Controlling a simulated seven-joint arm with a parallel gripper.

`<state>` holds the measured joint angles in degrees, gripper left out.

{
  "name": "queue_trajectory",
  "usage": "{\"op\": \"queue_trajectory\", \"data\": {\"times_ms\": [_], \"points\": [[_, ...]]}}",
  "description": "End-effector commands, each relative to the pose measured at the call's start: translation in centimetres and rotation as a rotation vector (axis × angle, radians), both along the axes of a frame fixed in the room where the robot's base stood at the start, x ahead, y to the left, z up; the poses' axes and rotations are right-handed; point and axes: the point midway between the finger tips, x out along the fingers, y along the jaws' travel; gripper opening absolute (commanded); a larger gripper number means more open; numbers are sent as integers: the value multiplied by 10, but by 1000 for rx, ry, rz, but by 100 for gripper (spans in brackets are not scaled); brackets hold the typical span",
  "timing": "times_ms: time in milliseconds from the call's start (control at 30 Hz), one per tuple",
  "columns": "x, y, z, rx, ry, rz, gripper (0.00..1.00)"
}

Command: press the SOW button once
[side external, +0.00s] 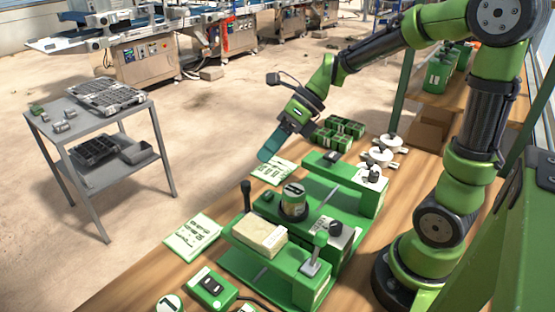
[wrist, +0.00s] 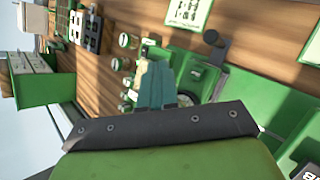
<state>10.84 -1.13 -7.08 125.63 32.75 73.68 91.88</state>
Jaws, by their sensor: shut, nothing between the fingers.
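The green tray seeder (side external: 285,282) stands on the wooden bench in the side view, with a cream block, a round canister, a lever and dark knobs on it. A green control box (side external: 208,290) with a dark switch lies at its front left. I cannot read a SOW label on any part, so I cannot tell which is the button. My gripper (side external: 268,156) is in the air beyond the seeder, above the far left side of the bench, apart from the controls. Its teal fingers are shut and empty; they also show in the wrist view (wrist: 155,72).
Printed cards (side external: 193,237) lie along the bench's left edge. Green trays of cells (side external: 338,130) and white round parts (side external: 379,157) are behind the seeder. A grey trolley (side external: 88,123) stands apart at left. A dark knob (wrist: 211,37) shows right of my fingers in the wrist view.

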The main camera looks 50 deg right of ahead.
Motion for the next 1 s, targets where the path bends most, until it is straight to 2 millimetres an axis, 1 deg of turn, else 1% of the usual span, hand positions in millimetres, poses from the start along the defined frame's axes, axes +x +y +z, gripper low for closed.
{"op": "queue_trajectory", "data": {"times_ms": [100,300,500,700,1000], "points": [[0,0,-18,1,5,-1,0],[-1,0,-46,0,5,-1,0],[0,0,-65,1,2,0,0],[0,0,-72,0,-1,-1,0],[0,0,-72,-1,-2,0,0]]}}
